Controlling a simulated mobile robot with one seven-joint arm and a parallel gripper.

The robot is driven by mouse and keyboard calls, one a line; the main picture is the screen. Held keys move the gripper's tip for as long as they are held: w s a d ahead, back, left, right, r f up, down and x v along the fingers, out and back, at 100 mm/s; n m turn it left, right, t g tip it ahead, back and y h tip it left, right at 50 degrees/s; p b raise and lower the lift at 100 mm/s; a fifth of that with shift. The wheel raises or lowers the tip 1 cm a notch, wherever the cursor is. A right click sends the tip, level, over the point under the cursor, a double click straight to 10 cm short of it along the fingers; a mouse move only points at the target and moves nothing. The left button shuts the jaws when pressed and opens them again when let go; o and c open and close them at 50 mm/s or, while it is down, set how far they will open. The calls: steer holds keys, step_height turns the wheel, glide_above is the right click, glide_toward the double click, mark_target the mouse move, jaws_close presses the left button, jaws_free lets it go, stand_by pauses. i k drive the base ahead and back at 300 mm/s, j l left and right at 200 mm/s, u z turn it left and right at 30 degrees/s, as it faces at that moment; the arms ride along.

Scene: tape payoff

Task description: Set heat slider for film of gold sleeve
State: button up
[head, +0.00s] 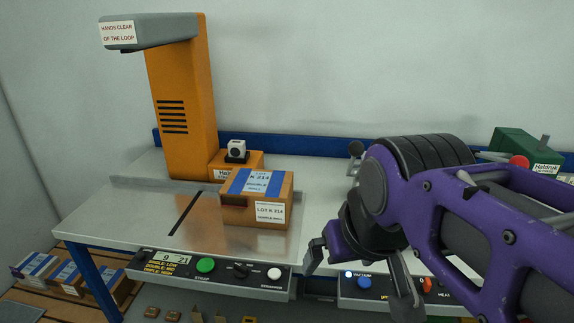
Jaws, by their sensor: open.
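My gripper (360,292) is open, with its two fingers spread in front of a dark panel at the table's front edge. This panel (347,287) has a lit white button (349,273) beside the word VACUUM and a blue button (363,284). The word HEAT (444,294) shows at its right, near an orange-red mark (427,284). The gripper and purple arm cover part of this panel, and I cannot make out a heat slider. I cannot identify a gold sleeve.
A cardboard box (234,212) sits on the table (325,180) before an orange strapping machine (180,110). A second panel (225,282), with display and green button (206,264), is at left. A green device (517,148) stands behind the arm. Boxes (68,277) lie low at left.

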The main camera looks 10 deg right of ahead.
mark_target(426, 286)
steer(key=l+z, duration=0.1)
steer(key=z, duration=0.25)
steer(key=l+z, duration=0.1)
steer(key=z, duration=0.3)
steer(key=i+z, duration=0.1)
steer(key=z, duration=0.25)
steer(key=l+u, duration=0.4)
steer(key=j+z, duration=0.3)
steer(key=k+j+z, duration=0.25)
steer(key=i+l, duration=0.15)
steer(key=l, duration=0.15)
steer(key=i+l, duration=0.15)
steer(key=l, duration=0.2)
steer(key=j+u, duration=0.2)
steer(key=i+j, duration=0.05)
steer(key=j, duration=0.05)
